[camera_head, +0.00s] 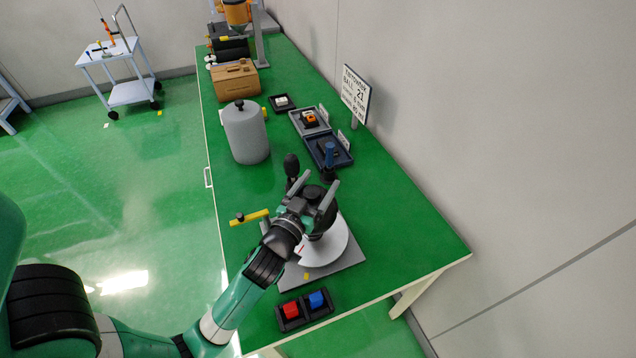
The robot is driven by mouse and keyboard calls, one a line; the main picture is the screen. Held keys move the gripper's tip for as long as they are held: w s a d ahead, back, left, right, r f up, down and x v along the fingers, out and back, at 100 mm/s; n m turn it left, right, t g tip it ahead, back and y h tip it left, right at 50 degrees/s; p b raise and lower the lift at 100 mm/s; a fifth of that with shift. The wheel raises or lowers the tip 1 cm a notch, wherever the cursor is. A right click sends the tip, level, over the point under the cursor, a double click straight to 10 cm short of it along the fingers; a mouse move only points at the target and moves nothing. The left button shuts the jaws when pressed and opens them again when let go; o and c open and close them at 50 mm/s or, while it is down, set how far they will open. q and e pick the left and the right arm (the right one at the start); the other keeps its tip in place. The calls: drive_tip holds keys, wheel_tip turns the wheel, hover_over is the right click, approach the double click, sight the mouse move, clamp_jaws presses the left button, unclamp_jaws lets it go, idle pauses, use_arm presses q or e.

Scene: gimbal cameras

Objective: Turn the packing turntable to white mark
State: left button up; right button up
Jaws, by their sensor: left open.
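The packing turntable (327,251) is a white disc on a grey square base plate (346,266) near the front of the green bench. A dark rounded object stands on the disc, partly behind my gripper. My left gripper (314,188) is open above the turntable, its two grey fingers spread to either side. I cannot tell whether it touches anything. A short red line shows on the disc's left part, and a small yellow piece (307,276) sits at the plate's front. I cannot make out a white mark. My right gripper is out of view.
A yellow bar (250,216) is at left. A grey canister (246,133), dark trays (328,150), a cardboard box (235,80) and a sign (355,92) stand farther back.

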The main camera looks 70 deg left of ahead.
use_arm(q)
drive_tip(key=shift+c, duration=0.2)
clamp_jaws()
idle(0.4)
